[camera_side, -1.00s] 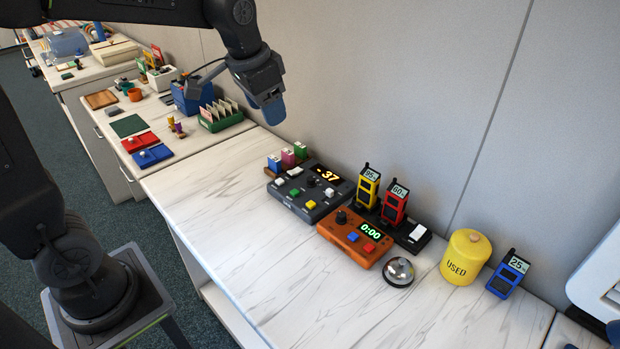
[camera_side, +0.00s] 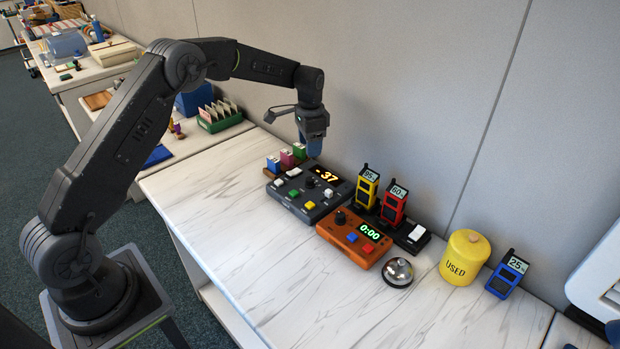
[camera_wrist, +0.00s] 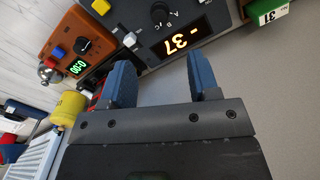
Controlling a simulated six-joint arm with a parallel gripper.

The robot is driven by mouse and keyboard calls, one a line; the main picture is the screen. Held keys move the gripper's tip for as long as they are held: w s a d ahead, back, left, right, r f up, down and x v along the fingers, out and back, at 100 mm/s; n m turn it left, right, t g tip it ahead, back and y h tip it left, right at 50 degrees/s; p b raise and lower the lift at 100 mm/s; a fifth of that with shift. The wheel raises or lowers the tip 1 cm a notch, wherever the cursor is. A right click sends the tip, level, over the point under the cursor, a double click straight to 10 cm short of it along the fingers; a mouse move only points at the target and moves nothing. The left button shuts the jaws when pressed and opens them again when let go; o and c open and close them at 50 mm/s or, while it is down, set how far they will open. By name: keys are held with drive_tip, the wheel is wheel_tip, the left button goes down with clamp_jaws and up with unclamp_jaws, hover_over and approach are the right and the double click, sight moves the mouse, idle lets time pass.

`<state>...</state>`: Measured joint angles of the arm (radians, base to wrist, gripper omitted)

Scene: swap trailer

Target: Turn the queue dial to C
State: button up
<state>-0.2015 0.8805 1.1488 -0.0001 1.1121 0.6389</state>
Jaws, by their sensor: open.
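The grey queue console (camera_side: 310,195) lies on the white counter and its display reads 37. Its black dial (camera_side: 310,181) sits on the top face, left of the display. In the wrist view the dial (camera_wrist: 161,13) shows at the top, with A, B and C marks beside it; which letter its pointer faces I cannot tell. My gripper (camera_side: 314,150) hangs above the console's back edge, apart from it. In the wrist view its blue fingers (camera_wrist: 162,80) are apart with nothing between them.
An orange timer box (camera_side: 352,238) showing 0:00 stands right of the console. Yellow (camera_side: 367,188) and red (camera_side: 394,203) handsets stand behind it. Small coloured blocks (camera_side: 287,158) are at the console's left. A bell (camera_side: 397,271) and yellow canister (camera_side: 465,257) are further right. The front counter is clear.

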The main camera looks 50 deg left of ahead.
sight(310, 178)
wheel_tip(310, 178, down, 12)
drive_tip(key=shift+r, duration=0.1)
drive_tip(key=shift+c, duration=0.5)
drive_tip(key=c, duration=0.8)
drive_tip(key=shift+m, duration=2.1)
drive_tip(key=o, duration=0.9)
wheel_tip(310, 178, up, 14)
